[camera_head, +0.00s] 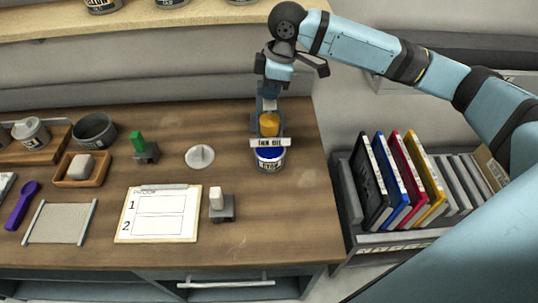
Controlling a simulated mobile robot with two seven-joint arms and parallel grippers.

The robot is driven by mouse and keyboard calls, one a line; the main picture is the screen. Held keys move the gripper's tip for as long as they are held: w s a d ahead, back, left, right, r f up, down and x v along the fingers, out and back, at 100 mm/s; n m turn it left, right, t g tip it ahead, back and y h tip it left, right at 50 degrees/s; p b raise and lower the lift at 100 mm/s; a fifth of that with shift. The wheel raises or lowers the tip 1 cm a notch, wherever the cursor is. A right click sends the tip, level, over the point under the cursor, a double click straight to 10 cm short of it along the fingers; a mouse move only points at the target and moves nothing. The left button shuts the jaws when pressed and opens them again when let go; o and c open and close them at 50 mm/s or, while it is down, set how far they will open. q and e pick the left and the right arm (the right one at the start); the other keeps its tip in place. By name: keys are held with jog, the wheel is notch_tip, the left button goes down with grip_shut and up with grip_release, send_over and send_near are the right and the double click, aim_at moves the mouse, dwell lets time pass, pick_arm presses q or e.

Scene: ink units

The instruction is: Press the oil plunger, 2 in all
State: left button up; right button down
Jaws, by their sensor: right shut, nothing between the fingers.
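The oil unit is a dark upright stand with an amber reservoir (269,124) and a white label plate (270,143) that seems to read "INK OIL". A can with blue contents (270,158) stands at the unit's front, below the plate. My right gripper (270,92) comes down from above and is shut, with nothing held, right over the top of the oil unit. The plunger itself is hidden or too small to tell, and I cannot tell whether the fingertips touch it. My left gripper is not in view.
Left of the unit are a white round lid (200,157), a stamp with a white handle (218,205), a green-handled stamp (142,147) and a clipboard (158,214). Colored binders (398,180) stand in a rack at the right. The table's front right is clear.

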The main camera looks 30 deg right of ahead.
jog(key=shift+d+x, duration=0.1)
jog(key=shift+x, duration=0.55)
jog(key=shift+d+x, duration=0.15)
jog(key=shift+x, duration=0.45)
jog(key=shift+s, duration=0.15)
jog(key=shift+a+p+v, duration=0.15)
jog(key=shift+p+v, duration=0.65)
jog(key=shift+p, duration=0.5)
jog(key=shift+a+p+v, duration=0.15)
jog(key=shift+p+v, duration=0.65)
jog(key=shift+p, duration=0.45)
jog(key=shift+f, duration=0.2)
jog(key=shift+d+x, duration=0.15)
jog(key=shift+x, duration=0.55)
jog(key=shift+d+x, duration=0.1)
jog(key=shift+x, duration=0.6)
